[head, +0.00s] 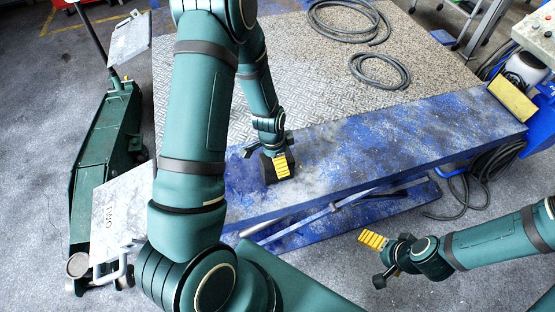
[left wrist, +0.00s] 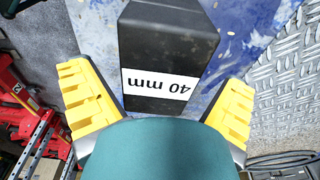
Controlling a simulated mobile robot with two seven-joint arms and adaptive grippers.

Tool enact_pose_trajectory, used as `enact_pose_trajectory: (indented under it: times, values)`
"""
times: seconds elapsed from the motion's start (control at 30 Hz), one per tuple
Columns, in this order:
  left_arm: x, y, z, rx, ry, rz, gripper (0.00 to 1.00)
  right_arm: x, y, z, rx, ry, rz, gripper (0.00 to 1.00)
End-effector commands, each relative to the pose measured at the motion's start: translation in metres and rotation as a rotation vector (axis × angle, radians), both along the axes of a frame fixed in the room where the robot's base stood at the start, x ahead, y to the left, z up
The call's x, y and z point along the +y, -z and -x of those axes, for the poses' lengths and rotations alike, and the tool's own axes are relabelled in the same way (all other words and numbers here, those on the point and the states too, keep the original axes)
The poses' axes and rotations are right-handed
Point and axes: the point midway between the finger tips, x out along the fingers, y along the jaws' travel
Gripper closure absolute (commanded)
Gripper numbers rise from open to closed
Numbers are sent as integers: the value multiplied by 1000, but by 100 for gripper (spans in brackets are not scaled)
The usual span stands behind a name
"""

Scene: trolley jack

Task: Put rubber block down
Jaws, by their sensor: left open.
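The black rubber block (left wrist: 168,50), with a white label reading "40 mm", stands on the blue lift platform (head: 390,140). In the head view the block (head: 268,170) is partly hidden by my left gripper (head: 268,160). In the left wrist view my left gripper (left wrist: 158,100) is open, with one yellow-padded finger on each side of the block and gaps between them and it. My right gripper (head: 374,262) is empty at the lower right, over the floor beside the lift, with its fingers apart.
A green trolley jack (head: 105,150) stands on the floor at left, with a light sign plate (head: 118,210) near it. Coiled black hoses (head: 380,70) lie on the plate floor behind the platform. A yellow block (head: 512,99) sits at the platform's right end.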

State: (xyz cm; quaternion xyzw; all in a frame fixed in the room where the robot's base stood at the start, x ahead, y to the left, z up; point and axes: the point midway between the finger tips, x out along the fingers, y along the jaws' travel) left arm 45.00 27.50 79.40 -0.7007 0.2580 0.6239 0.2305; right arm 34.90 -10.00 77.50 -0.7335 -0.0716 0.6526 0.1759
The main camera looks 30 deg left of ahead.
Motion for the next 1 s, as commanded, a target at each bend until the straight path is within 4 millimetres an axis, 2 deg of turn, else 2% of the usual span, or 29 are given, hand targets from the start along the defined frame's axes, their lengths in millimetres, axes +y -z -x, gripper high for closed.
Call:
enact_pose_trajectory:
  times: [0.03, 0.3, 0.43, 0.6, 0.67, 0.77, 0.9, 1.0]
  values:
    - [0, -12, 0, -3, 1, 0, 0, 0, -3, -1, -2, 2, 0, 0]
    - [5, -69, 6, -3, -1, 0, 0, -1, -15, -4, -10, 8, 2, 0]
    - [6, -89, 8, -2, 2, 0, 0, -1, -19, -6, -13, 10, 3, 0]
    - [7, -104, 9, 1, -1, 1, 0, -1, -21, -7, -15, 12, 4, 0]
    - [4, -103, 11, 2, -10, 7, 0, -1, -21, -7, -16, 13, 4, 0]
    - [-18, -85, 17, 6, -82, 43, 0, -1, -21, -7, -16, 13, 4, 0]
    - [-78, -43, 39, 25, -321, 153, 0, -1, -21, -7, -16, 13, 4, 0]
    - [-120, -21, 61, 53, -518, 235, 0, -1, -21, -7, -16, 13, 4, 0]
